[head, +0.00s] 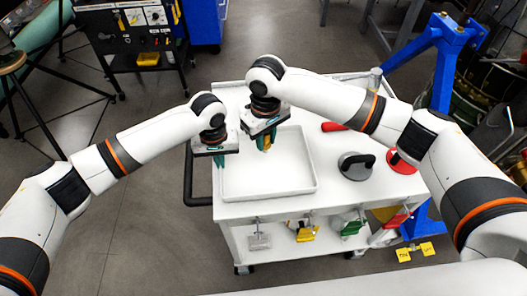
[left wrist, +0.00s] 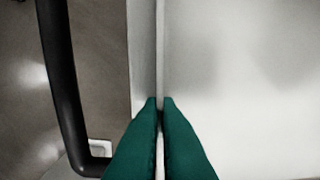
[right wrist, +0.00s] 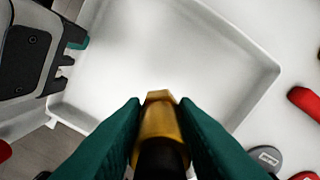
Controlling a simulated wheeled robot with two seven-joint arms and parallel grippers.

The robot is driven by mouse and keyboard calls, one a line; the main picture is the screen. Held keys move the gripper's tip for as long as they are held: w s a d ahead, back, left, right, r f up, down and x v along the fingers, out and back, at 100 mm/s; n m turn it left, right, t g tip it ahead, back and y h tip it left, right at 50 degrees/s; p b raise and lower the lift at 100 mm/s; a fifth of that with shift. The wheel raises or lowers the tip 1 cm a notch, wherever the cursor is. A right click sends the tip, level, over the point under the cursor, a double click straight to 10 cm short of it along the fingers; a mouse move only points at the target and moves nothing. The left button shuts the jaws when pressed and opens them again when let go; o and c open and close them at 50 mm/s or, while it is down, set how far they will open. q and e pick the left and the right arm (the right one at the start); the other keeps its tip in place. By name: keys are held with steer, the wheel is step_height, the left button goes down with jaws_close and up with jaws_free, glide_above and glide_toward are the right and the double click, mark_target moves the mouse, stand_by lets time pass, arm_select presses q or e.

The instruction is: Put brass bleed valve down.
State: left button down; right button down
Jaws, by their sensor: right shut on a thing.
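The brass bleed valve (right wrist: 158,120) is held between the green fingers of my right gripper (right wrist: 160,112), with a dark part at its near end. In the head view the valve (head: 267,143) points down above the back part of the white tray (head: 270,192). In the right wrist view the tray floor (right wrist: 165,55) beyond the valve is bare. My left gripper (head: 219,160) is at the tray's left edge. In the left wrist view its fingers (left wrist: 160,102) are close together, with the thin tray rim (left wrist: 160,50) between them.
The tray stands on a white cart (head: 355,195) with a black handle (head: 188,175) at its left. Right of the tray are a red-handled object (head: 335,127), a grey-black suction-cup-like object (head: 356,165) and a red disc (head: 402,163). A blue stand (head: 440,75) rises behind right.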

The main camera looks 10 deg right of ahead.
mark_target(266, 151)
steer(key=shift+f, duration=2.65)
steer(key=shift+f, duration=0.1)
steer(key=c, duration=1.1)
jaws_free()
step_height(266, 151, up, 12)
steer(key=shift+r, duration=0.15)
arm_select(q)
steer(key=c, duration=1.6)
jaws_free()
steer(key=shift+o, duration=0.2)
